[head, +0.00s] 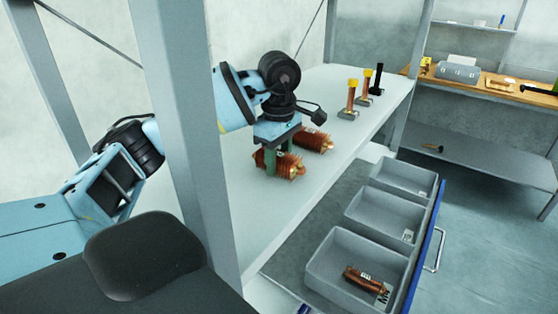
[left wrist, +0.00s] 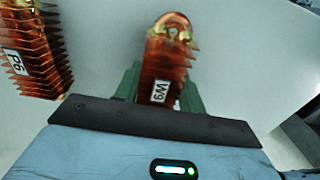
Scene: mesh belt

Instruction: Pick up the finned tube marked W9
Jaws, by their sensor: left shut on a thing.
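The finned tube marked W9 (left wrist: 164,65) is copper-coloured with a white label, and in the left wrist view it stands between the green fingers of my left gripper (left wrist: 160,88). In the head view my left gripper (head: 279,153) points down over the white shelf and is shut on this tube (head: 286,167). A second finned tube, marked P6 (left wrist: 32,52), lies beside it, apart from the fingers; it also shows in the head view (head: 316,138). Whether W9 touches the shelf is hard to tell. My right gripper is not in view.
Several upright yellow-topped and dark parts (head: 352,96) stand farther along the white shelf (head: 245,215). A grey upright post (head: 180,120) stands close in front of my left arm. Below right, an open drawer holds grey bins (head: 325,245); the nearest contains a copper tube (head: 364,282).

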